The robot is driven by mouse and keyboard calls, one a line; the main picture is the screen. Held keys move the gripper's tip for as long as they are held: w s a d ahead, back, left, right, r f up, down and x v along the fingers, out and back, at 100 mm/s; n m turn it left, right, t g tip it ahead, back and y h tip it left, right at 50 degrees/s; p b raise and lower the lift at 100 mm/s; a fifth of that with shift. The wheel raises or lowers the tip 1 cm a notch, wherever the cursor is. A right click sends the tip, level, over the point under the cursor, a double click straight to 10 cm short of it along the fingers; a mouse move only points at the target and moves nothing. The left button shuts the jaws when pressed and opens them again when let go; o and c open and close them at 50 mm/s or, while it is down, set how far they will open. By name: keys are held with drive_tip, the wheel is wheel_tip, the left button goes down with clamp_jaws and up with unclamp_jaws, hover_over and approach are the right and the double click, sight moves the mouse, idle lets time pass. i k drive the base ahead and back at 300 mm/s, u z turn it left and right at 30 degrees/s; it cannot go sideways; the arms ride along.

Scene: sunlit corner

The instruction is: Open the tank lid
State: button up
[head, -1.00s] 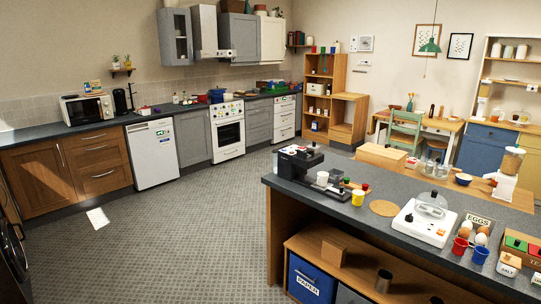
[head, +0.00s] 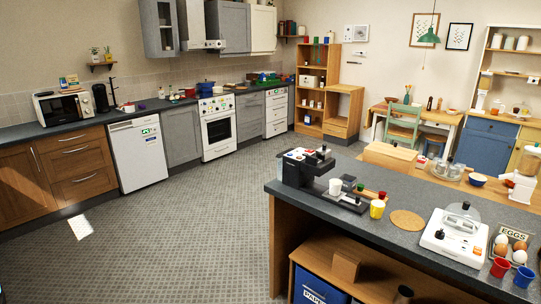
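No part is plainly readable as a tank lid at this distance. A black espresso-type machine (head: 297,170) stands upright on the near end of the island counter, with a white cup (head: 335,187) at its front. A second black coffee maker (head: 101,98) stands on the far counter beside the microwave. A white appliance with a clear dome (head: 455,238) sits farther right on the island; its dome looks closed. My gripper is not in view.
The island counter (head: 408,190) also holds a yellow cup (head: 377,209), a round cork mat (head: 407,220), an egg tray (head: 511,243) and red and blue cups. Its corner juts into the room.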

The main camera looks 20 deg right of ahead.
sight(280, 154)
drive_tip(key=u, duration=0.05)
drive_tip(key=i, duration=0.85)
drive_tip(key=u, duration=0.6)
drive_tip(key=i, duration=0.45)
drive_tip(key=u, duration=0.15)
